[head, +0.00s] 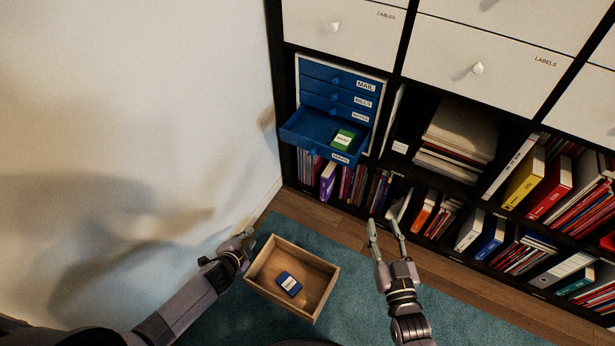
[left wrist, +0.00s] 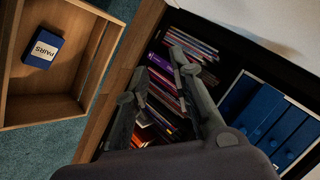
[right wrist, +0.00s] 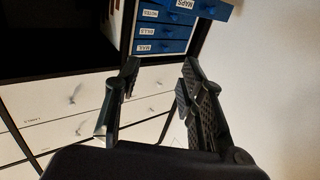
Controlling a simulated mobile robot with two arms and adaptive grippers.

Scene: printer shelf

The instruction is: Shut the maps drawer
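The maps drawer (head: 312,133) is the lowest drawer of a small blue drawer unit (head: 340,88) in the shelf. It is pulled out, and a green box (head: 343,138) lies inside it. In the right wrist view the drawer's MAPS label (right wrist: 185,4) shows upside down at the top edge. My right gripper (head: 382,224) is open and empty, in front of the shelf, below and right of the drawer. My left gripper (head: 246,238) is open and empty, low by the wall, beside the wooden tray's left corner. Its spread fingers show in the left wrist view (left wrist: 158,78).
A wooden tray (head: 262,255) holding a blue PAIRS box (head: 289,284) stands low above or on the teal rug; I cannot tell which. White drawers (head: 490,65) are above, books and binders (head: 525,183) fill the lower shelves. A white wall (head: 130,110) bounds the left.

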